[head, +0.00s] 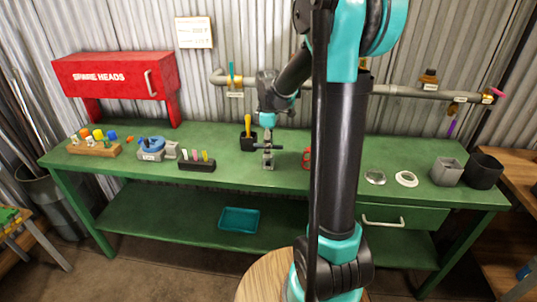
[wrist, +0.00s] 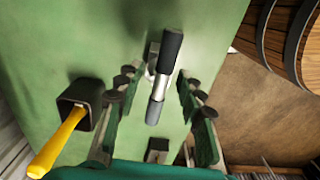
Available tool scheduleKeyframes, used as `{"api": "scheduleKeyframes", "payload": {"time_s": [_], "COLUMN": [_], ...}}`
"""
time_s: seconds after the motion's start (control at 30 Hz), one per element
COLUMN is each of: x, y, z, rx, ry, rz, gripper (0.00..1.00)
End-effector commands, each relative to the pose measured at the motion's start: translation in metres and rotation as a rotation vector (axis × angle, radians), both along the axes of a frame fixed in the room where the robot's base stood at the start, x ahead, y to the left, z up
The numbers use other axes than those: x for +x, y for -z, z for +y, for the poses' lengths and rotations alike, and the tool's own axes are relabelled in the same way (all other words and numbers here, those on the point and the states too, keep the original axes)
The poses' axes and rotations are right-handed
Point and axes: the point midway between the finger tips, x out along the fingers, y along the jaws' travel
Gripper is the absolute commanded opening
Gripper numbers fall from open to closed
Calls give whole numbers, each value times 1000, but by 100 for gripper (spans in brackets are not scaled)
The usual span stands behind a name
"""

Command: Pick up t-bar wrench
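The t-bar wrench (head: 268,147) stands on the green workbench, its crossbar with dark ends and a silver middle. In the wrist view the wrench's crossbar (wrist: 163,80) lies between the fingers of my gripper (wrist: 158,88). A gap shows on both sides of the bar, so the fingers are open and not closed on it. In the head view my gripper (head: 268,124) is pointed down just above the wrench. The lower part of the wrench is mostly hidden behind its crossbar in the wrist view.
A black cup with a yellow-handled tool (head: 248,134) stands close left of the wrench; the yellow handle (wrist: 62,140) also shows in the wrist view. A black rack (head: 197,164) is further left. A red item (head: 306,158) is to the right, partly behind my arm.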

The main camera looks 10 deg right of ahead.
Motion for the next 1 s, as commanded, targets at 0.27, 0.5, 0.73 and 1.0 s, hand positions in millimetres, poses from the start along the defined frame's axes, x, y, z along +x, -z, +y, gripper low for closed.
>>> {"api": "scheduleKeyframes", "payload": {"time_s": [0.27,0.5,0.73,1.0], "x": [0,0,0,0], "y": [5,5,5,4], "z": [0,0,0,0], "rx": [0,0,0,0], "ry": [0,0,0,0], "rz": [0,0,0,0], "gripper": [38,12,0,0]}}
